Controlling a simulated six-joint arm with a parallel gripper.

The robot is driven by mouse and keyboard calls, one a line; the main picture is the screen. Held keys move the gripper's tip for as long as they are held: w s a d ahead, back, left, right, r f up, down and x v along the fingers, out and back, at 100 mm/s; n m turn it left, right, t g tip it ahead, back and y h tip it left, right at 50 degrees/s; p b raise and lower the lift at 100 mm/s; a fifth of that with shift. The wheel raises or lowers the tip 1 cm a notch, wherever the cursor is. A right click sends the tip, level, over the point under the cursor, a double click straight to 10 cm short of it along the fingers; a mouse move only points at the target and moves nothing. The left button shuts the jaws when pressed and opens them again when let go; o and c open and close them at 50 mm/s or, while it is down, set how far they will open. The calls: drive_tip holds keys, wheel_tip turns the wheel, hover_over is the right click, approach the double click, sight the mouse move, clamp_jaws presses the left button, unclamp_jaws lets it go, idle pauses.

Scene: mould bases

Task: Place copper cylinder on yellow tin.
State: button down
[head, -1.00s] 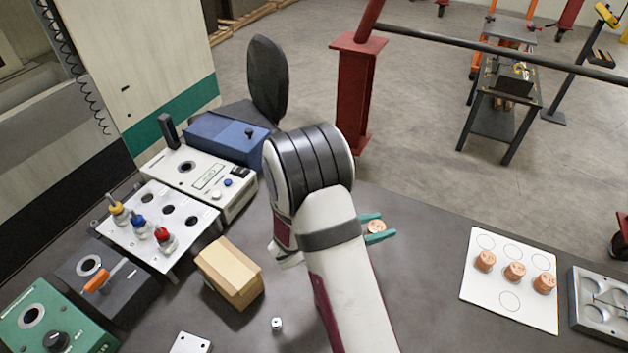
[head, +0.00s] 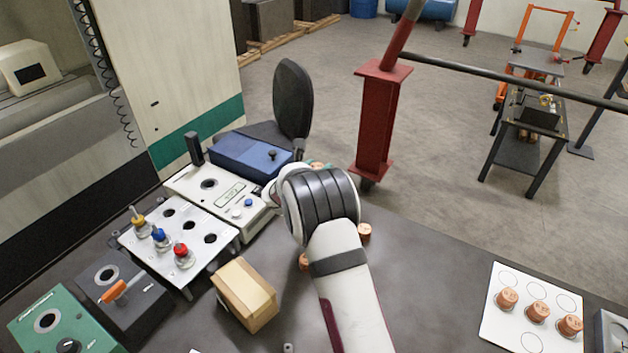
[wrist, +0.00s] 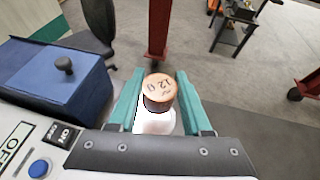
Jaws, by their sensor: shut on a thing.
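My gripper (wrist: 160,102) has teal fingers on both sides of a copper cylinder (wrist: 159,88), which shows a marked round top in the wrist view. A white shape lies below it there. In the head view my gripper (head: 318,166) is mostly hidden behind my wrist, near the blue box. Two other copper cylinders (head: 364,232) (head: 304,262) show beside my arm, the second partly covered. No yellow tin is clearly visible; a metal piece with a yellow collar (head: 140,222) stands on the white plate at left.
A white holed plate (head: 208,238), a white control box (head: 180,180), a blue box (head: 248,158) and a tan block (head: 246,295) crowd the left. A white sheet (head: 500,325) at right holds three copper cylinders. The table between the arm and the sheet is clear.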

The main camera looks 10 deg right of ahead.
drive_tip(key=shift+w+a+f, duration=0.25)
drive_tip(key=shift+a+f, duration=0.1)
drive_tip(key=shift+a, duration=0.05)
drive_tip(key=shift+f, duration=1.95)
drive_tip(key=shift+c, duration=1.7)
unclamp_jaws()
drive_tip(key=shift+f, duration=0.15)
